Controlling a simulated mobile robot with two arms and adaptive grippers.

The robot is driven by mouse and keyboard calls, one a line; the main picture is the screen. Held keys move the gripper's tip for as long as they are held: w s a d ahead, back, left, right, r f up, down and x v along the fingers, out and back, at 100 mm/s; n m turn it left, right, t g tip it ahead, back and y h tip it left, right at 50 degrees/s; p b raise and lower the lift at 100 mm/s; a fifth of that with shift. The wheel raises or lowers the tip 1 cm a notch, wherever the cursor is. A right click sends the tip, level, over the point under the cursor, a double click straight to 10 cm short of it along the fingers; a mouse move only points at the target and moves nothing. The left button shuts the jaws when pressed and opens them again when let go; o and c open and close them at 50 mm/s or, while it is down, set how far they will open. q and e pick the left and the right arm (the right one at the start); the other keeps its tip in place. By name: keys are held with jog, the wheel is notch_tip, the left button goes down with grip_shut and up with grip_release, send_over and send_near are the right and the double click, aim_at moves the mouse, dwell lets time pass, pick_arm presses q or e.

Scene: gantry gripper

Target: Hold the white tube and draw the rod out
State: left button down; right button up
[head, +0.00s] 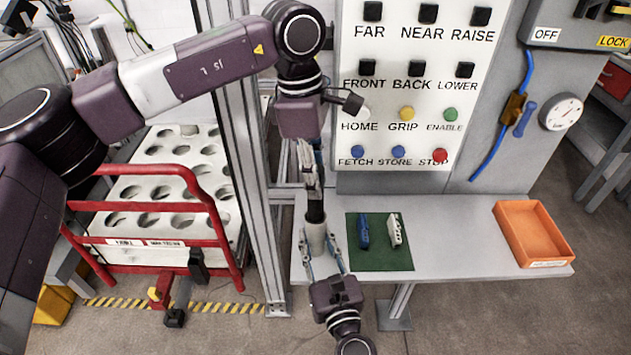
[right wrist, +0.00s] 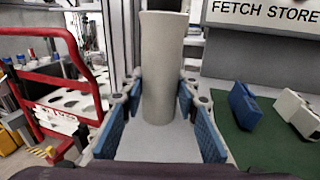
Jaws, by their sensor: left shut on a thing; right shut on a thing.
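The white tube (head: 315,240) stands upright on the grey bench, and it fills the middle of the right wrist view (right wrist: 162,70). My right gripper (head: 319,246) reaches in from the front and is shut on the tube, with one blue-padded finger at each side. My left gripper (head: 313,184) points down from above and is shut on the rod's upper part. The rod's lower end is hidden in or behind the tube.
A green mat (head: 380,258) with a blue piece (head: 364,231) and a white piece (head: 395,230) lies right of the tube. An orange tray (head: 533,232) sits at the bench's right. A button panel (head: 415,100) stands behind. A red-railed rack (head: 150,205) is at left.

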pick_arm(q)
jog(key=shift+r, duration=0.4)
pick_arm(e)
jog(key=shift+f, duration=0.1)
pick_arm(q)
jog(key=shift+r, duration=1.35)
jog(key=shift+r, duration=0.1)
jog(key=shift+r, duration=1.4)
jog(key=shift+r, duration=1.5)
